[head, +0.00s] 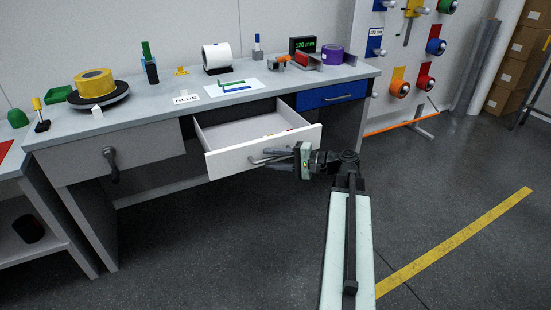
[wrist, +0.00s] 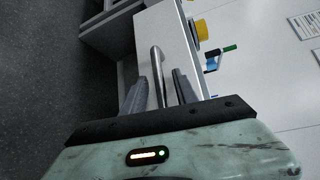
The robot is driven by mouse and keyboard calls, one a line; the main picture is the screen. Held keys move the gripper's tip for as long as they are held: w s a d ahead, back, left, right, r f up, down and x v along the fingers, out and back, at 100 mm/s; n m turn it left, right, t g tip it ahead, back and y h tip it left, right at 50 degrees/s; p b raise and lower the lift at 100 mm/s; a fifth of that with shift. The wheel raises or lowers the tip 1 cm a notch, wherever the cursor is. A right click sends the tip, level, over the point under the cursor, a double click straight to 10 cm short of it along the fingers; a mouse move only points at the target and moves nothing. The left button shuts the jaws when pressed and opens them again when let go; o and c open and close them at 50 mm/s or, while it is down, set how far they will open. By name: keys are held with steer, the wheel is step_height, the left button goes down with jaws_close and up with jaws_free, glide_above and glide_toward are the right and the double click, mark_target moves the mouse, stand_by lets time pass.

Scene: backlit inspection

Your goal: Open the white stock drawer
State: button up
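The white stock drawer (head: 240,156) stands pulled well out of the workbench in the head view, and its inside shows. Its metal bar handle (wrist: 156,65) runs between my two fingers in the wrist view. My gripper (head: 273,157) is at the drawer front, at the right part of it. In the wrist view my gripper (wrist: 160,88) has its fingers on either side of the bar, with a narrow gap showing at each side. A few small coloured items lie in the drawer, partly hidden by its front.
A grey drawer (head: 112,152) with a dark handle is at left and a blue drawer (head: 331,93) at right, both closed. The bench top (head: 165,108) holds tape rolls, a sign and small tools. A pegboard (head: 400,70) stands at right.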

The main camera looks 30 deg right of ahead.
steer(key=shift+d, duration=0.2)
steer(key=shift+s+d+r, duration=0.1)
steer(key=shift+s+d, duration=0.2)
steer(key=shift+s, duration=0.05)
steer(key=f+p+v, duration=0.1)
steer(key=v, duration=0.5)
steer(key=shift+s+d+r, duration=0.25)
steer(key=shift+s+r, duration=0.1)
steer(key=shift+r, duration=0.2)
